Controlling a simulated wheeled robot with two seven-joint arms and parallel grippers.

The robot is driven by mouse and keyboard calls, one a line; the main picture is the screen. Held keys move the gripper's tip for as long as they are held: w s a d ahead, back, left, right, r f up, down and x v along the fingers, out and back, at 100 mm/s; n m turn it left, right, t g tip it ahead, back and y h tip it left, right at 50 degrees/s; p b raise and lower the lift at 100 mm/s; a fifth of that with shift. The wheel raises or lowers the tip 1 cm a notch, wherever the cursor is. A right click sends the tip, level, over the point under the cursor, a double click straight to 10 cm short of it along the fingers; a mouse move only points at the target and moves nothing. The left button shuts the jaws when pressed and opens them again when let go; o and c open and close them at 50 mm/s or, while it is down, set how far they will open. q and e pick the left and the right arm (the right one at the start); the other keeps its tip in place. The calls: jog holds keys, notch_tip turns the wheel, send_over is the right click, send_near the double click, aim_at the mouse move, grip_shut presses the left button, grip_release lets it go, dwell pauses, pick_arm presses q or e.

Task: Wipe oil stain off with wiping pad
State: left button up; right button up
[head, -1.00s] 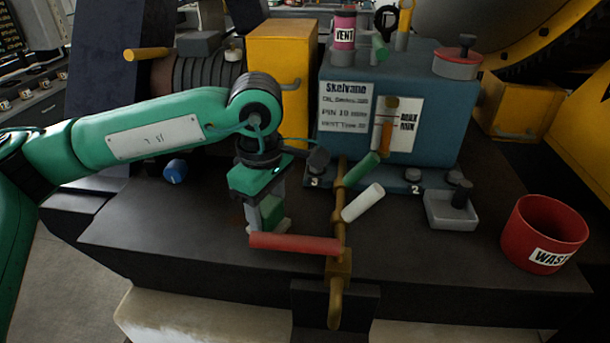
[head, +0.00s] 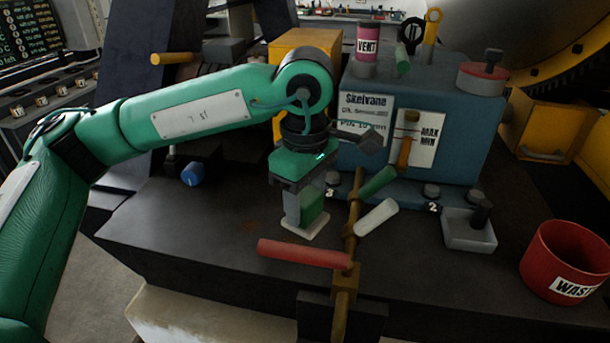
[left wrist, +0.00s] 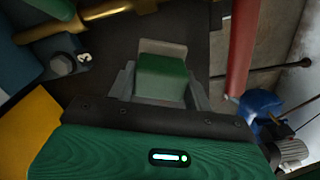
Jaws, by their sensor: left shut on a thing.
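My left gripper (head: 306,210) is shut on the wiping pad, a green block (head: 313,204) with a pale flat base (head: 304,230). The base is low over the dark bench top, just behind the red bar; I cannot tell whether it touches. In the left wrist view the green block (left wrist: 163,78) sits between the grey fingers, its pale edge (left wrist: 162,47) beyond it. A faint brownish patch (head: 250,226), seemingly the oil stain, lies on the bench left of the pad. My right gripper is not in view.
The blue Skelvane tank (head: 455,125), a grey tray (head: 468,232) and a red waste bin (head: 562,265) are to the right.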

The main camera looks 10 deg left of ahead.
pick_arm(q)
jog(key=shift+d+r, duration=0.25)
jog(key=shift+r, duration=0.7)
jog(key=shift+a+r+p, duration=0.1)
jog(key=shift+r+p, duration=0.35)
jog(key=shift+r, duration=0.25)
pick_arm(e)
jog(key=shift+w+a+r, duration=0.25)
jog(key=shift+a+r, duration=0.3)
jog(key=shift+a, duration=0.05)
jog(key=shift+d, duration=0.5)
pick_arm(q)
jog(key=shift+a, duration=0.15)
